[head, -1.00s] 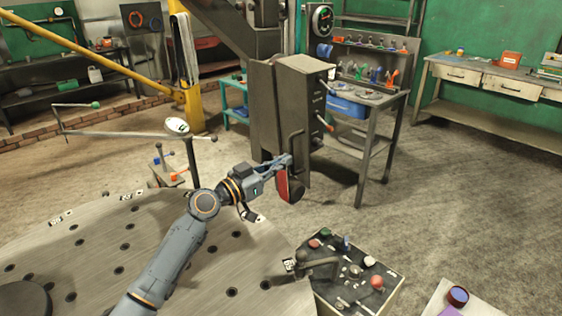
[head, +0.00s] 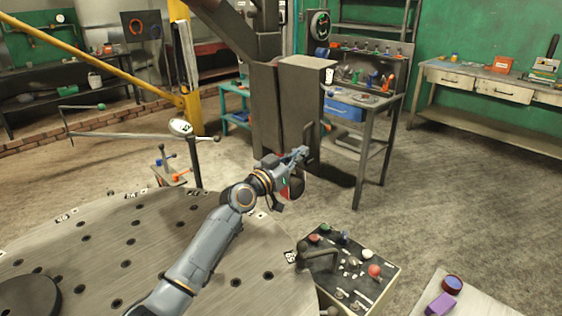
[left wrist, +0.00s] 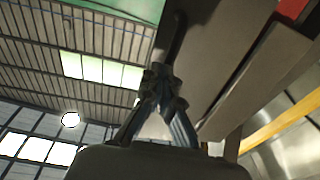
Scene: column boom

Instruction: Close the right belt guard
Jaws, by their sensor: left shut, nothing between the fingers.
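A tall dark grey metal guard panel (head: 298,105) stands on the column's housing in the middle of the head view, with a dark bar handle (head: 310,132) on its face. In the left wrist view the dark bar handle (left wrist: 175,38) stands off a grey panel (left wrist: 215,50), just beyond the fingertips. My left gripper (head: 302,153) is shut and empty, beside the lower end of the handle; I cannot tell if it touches. It also shows in the left wrist view (left wrist: 160,88). A red rounded part (head: 294,187) is partly hidden below the gripper. My right gripper is out of view.
A round metal table with holes (head: 130,235) fills the lower left. A control box (head: 350,265) with coloured buttons stands at the front right. A small workbench with a blue drawer (head: 343,110) stands right of the guard.

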